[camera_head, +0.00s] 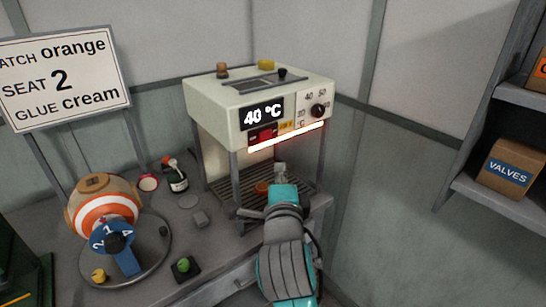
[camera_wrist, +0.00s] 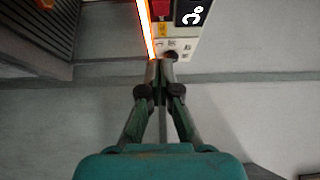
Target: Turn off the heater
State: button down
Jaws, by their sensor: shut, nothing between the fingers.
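The heater (camera_head: 212,105) is a cream box on legs. Its black display reads 40 °C (camera_head: 263,115), and a glowing bar (camera_head: 287,137) runs along its lower front edge. A red switch (camera_head: 263,135) sits below the display, with a yellow label beside it. A black dial (camera_head: 318,110) is at the front's right, with temperature marks around it. My gripper (camera_head: 280,168) is in front of and below the heater's front. In the wrist view my gripper (camera_wrist: 161,64) is shut and empty, its tips near the panel's dial end. The red switch (camera_wrist: 160,8) shows beyond them.
A striped orange-and-white ball (camera_head: 106,215) with a blue numbered dial stands on a round plate at the left. A dark bottle (camera_head: 177,178) and a green button (camera_head: 184,265) are on the bench. A sign (camera_head: 65,80) stands behind. Shelves hold a VALVES box (camera_head: 510,167) at the right.

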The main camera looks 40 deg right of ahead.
send_near(267, 137)
jog(key=d, duration=0.4)
jog(key=w, duration=0.4)
jog(key=shift+a, duration=0.2)
jog(key=shift+w+a, duration=0.1)
jog(key=shift+w, duration=0.5)
